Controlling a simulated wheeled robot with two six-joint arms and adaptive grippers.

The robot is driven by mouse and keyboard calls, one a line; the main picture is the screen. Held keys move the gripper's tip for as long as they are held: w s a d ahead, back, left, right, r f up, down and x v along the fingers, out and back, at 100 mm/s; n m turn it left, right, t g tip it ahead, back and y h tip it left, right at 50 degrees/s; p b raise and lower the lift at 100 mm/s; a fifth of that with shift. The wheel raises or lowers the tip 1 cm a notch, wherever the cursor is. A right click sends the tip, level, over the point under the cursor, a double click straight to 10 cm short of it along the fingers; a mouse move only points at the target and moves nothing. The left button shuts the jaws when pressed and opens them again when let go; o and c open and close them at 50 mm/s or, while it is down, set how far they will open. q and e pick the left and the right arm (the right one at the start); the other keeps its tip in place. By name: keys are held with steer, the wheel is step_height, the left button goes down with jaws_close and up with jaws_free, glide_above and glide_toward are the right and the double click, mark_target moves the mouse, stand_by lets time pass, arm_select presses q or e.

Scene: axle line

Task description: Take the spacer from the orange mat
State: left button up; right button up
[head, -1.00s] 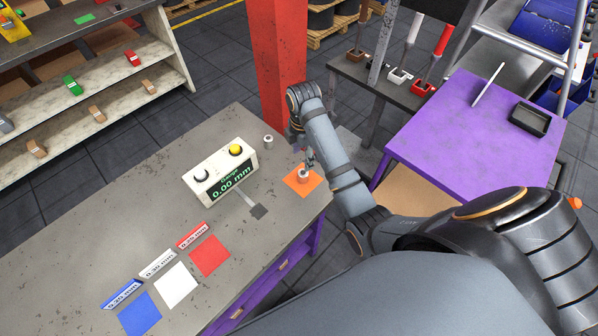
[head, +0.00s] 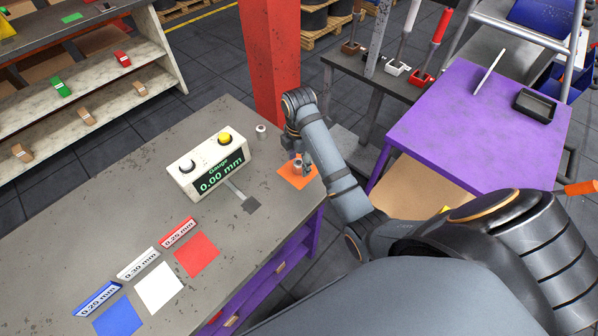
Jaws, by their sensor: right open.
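The orange mat (head: 292,181) lies near the right edge of the grey workbench. A small metallic spacer (head: 298,168) stands on the mat. My right gripper (head: 300,158) points down at the spacer, with its fingers close around or just above it. It is open. The fingertips are small and partly hidden by my arm, so I cannot tell whether they touch the spacer. My left gripper is not in view.
The gauge (head: 208,165) reads 0.00 mm and stands left of the mat. A small metal cylinder (head: 261,131) stands behind the mat. Blue (head: 118,318), white (head: 159,287) and red (head: 197,255) mats with labels lie at the front left. A red pillar (head: 270,60) rises behind the bench.

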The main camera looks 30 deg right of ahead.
step_height(320, 180, down, 2)
steer(key=shift+w+f, duration=0.1)
steer(key=shift+f, duration=0.05)
steer(key=c, duration=0.3)
jaws_close()
steer(key=shift+r, duration=0.2)
